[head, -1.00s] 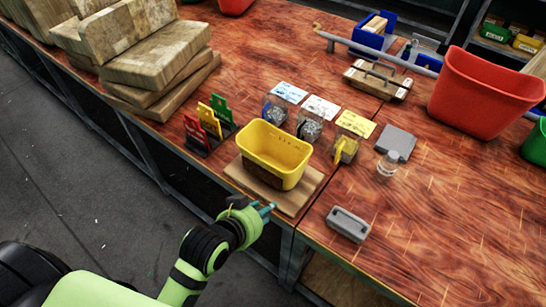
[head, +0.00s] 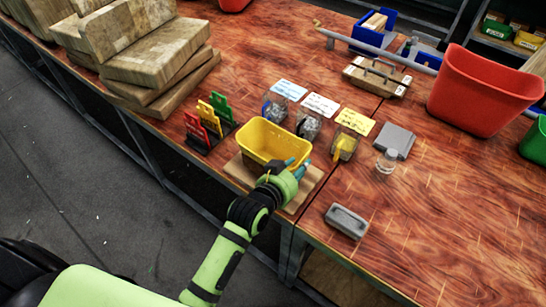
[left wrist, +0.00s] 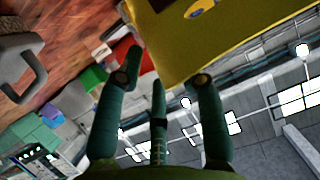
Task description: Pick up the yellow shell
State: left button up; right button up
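The yellow shell (head: 268,144), an open tub-like part, sits on a wooden board (head: 238,170) near the table's front edge. My left gripper (head: 297,167) is at its near right corner, in front of part of its side. In the left wrist view the yellow shell (left wrist: 235,35) fills the upper right. There the left gripper (left wrist: 165,68) has its fingers spread apart, with the shell's edge close to the fingertips. I cannot tell whether they touch. My right gripper is not in view.
Several small clear containers with labels (head: 322,105) stand behind the shell. Coloured upright cards (head: 210,118) stand to its left. A grey handled block (head: 347,221) lies to the right, with a clear bottle (head: 387,160) behind it. A red bin (head: 482,90) stands at the right. Table around the block is clear.

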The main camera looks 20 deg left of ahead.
aim_at(303, 162)
pick_arm(q)
jog(key=shift+x, duration=2)
grip_shut()
jog(key=shift+r, duration=0.1)
